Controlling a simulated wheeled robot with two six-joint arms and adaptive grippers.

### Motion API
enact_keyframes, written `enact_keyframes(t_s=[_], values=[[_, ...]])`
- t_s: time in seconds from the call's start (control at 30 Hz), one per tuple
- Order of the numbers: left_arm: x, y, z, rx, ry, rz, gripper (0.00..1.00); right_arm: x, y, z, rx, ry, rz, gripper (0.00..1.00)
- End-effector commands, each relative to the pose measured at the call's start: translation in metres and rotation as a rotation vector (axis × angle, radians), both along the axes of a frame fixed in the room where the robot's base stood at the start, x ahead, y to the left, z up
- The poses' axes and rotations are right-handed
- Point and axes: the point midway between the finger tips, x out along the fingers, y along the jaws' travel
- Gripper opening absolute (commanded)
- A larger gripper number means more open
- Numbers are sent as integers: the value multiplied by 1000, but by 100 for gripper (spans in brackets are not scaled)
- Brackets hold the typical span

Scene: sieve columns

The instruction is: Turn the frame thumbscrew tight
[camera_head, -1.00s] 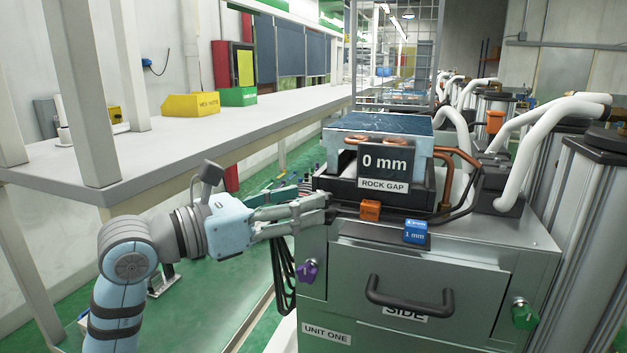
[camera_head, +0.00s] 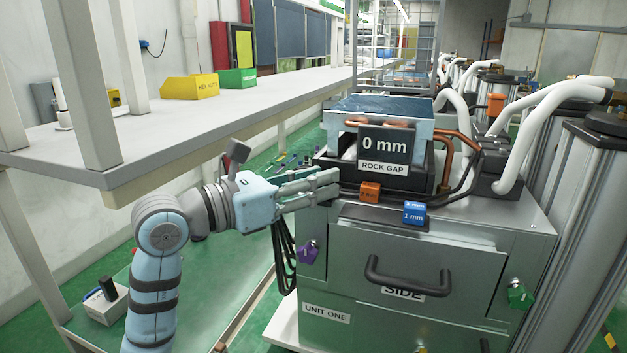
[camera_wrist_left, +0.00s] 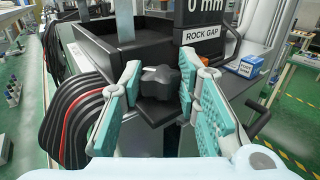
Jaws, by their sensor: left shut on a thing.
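The frame thumbscrew is a black lobed knob (camera_wrist_left: 160,82) on a dark bracket at the corner of the black tray frame (camera_wrist_left: 130,52) in the left wrist view. My left gripper (camera_wrist_left: 160,80) has one teal-padded finger on each side of the knob and is shut on it. In the head view the left gripper (camera_head: 335,183) reaches from the left to the near left corner of the unit top. Its fingers hide the thumbscrew there. A display (camera_head: 384,150) above the frame reads 0 mm, with a ROCK GAP label. My right gripper is not in view.
An orange block (camera_head: 370,192) and a blue 1 mm block (camera_head: 414,213) sit on the cabinet top. The cabinet (camera_head: 350,285) has a drawer handle (camera_head: 410,285), a purple knob (camera_head: 308,251) and a green knob (camera_head: 519,295). Black cables (camera_wrist_left: 75,115) hang left of the gripper.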

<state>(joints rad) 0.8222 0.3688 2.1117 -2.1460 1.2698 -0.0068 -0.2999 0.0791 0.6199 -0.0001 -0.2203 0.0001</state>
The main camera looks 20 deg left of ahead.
Motion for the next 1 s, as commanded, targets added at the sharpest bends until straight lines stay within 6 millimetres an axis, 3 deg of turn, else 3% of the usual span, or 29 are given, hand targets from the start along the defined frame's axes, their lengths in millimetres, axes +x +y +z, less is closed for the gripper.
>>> enact_keyframes(t_s=[0.47,1.0], values=[[3,3,0,-2,3,-199,2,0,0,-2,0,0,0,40],[7,5,3,-3,0,-587,2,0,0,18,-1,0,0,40]])
